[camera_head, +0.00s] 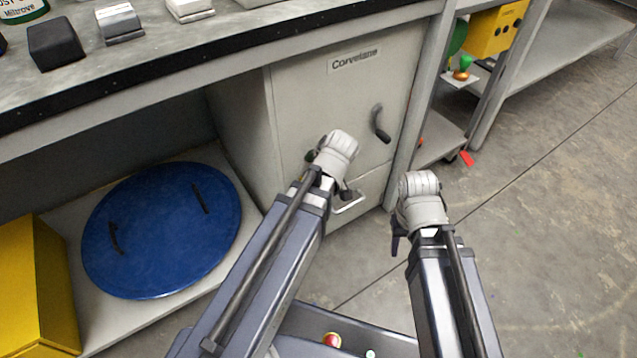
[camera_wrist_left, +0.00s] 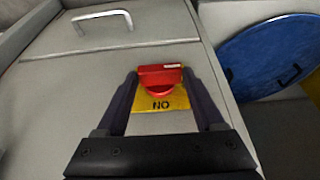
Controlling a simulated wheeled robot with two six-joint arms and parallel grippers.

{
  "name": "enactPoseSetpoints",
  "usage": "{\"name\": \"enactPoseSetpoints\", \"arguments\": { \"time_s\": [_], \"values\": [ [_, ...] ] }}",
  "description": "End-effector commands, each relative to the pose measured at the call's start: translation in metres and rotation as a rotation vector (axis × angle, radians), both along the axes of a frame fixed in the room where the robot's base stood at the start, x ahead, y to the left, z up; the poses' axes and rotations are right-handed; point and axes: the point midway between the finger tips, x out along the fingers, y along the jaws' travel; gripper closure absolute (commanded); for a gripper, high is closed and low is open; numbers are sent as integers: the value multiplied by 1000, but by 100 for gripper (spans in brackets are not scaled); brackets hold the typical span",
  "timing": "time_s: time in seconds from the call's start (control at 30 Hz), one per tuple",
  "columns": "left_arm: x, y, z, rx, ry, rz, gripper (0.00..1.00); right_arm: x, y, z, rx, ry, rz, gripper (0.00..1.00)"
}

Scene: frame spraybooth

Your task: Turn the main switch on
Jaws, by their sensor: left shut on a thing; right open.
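The main switch (camera_wrist_left: 160,72) is a red knob on a yellow plate (camera_wrist_left: 178,99) on the light grey cabinet front. Letters on the plate read "NO" in the left wrist view, which could be "ON" seen upside down. My left gripper (camera_wrist_left: 160,80) has its two dark fingers on either side of the red knob and is shut on it. In the head view, my left wrist hides the switch. My right gripper (camera_head: 396,240) is open and empty, pointing down to the right of the cabinet, well apart from the switch.
The cabinet (camera_head: 300,95) has a dark handle (camera_head: 380,123) and a lower silver handle (camera_head: 349,203). A blue round lid (camera_head: 160,235) and a yellow box (camera_head: 50,290) sit on the low shelf at left. A worktop edge (camera_head: 200,67) overhangs. Floor at right is mostly clear.

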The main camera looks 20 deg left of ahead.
Motion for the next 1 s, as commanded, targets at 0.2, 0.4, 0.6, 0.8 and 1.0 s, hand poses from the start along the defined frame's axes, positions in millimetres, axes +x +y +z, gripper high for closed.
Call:
{"name": "enactPoseSetpoints", "arguments": {
  "time_s": [0.2,0.4,0.6,0.8,1.0],
  "values": [
    [1,0,0,5,6,-1,86,0,0,0,0,0,0,50],
    [5,-3,-2,50,62,-2,86,0,0,-2,0,0,0,50],
    [9,-6,-4,136,175,-1,86,0,0,-9,0,0,0,50],
    [12,-8,-6,227,293,0,86,0,0,-20,0,-1,0,50],
    [13,-10,-7,302,390,0,86,0,0,-31,1,-2,0,50]
  ]
}}
